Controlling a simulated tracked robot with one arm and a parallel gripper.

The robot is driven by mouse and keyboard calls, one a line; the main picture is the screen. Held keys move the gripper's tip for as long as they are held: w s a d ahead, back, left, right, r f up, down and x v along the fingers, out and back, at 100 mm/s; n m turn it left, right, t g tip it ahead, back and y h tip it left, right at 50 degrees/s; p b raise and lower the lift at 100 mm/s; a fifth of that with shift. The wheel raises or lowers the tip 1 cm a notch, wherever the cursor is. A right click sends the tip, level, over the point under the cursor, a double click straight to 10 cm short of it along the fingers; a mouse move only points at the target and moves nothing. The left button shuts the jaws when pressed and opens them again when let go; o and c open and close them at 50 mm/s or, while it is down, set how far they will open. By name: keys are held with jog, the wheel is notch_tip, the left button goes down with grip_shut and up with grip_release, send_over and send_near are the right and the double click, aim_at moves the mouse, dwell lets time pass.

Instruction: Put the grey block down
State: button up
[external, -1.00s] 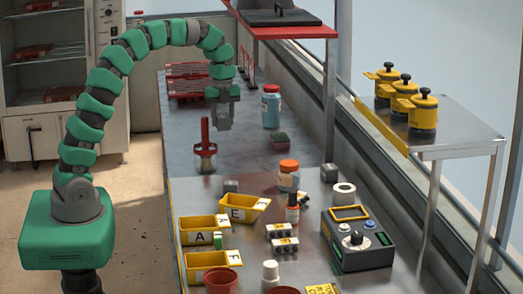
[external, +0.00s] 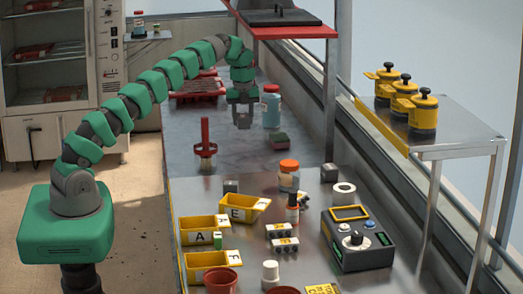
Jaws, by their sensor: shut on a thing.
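My gripper (external: 242,113) is over the far part of the metal bench, pointing down. It is shut on a small grey block (external: 242,122), which shows only in part between the fingers. I cannot tell whether the block is touching the bench top. Two other small grey blocks stand on the bench: one (external: 231,186) near the yellow bins and one (external: 329,173) to the right, by the window side.
A red-handled tool (external: 206,145) stands to the lower left. Red trays (external: 198,88) lie behind left.

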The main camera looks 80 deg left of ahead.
aim_at(244, 113)
jog(key=shift+w+a+f, duration=0.25)
jog(key=shift+a+f, duration=0.25)
jog(key=shift+a, duration=0.1)
jog(key=shift+w+a+f, duration=0.2)
jog(key=shift+a+f, duration=0.3)
jog(key=shift+a, duration=0.1)
notch_tip(244, 113, down, 10)
jog(key=shift+f+b, duration=0.1)
jog(key=shift+b, duration=0.3)
jog(key=o, duration=1.1)
notch_tip(244, 113, up, 12)
jog(key=shift+r+p, duration=0.15)
jog(key=shift+p, duration=0.65)
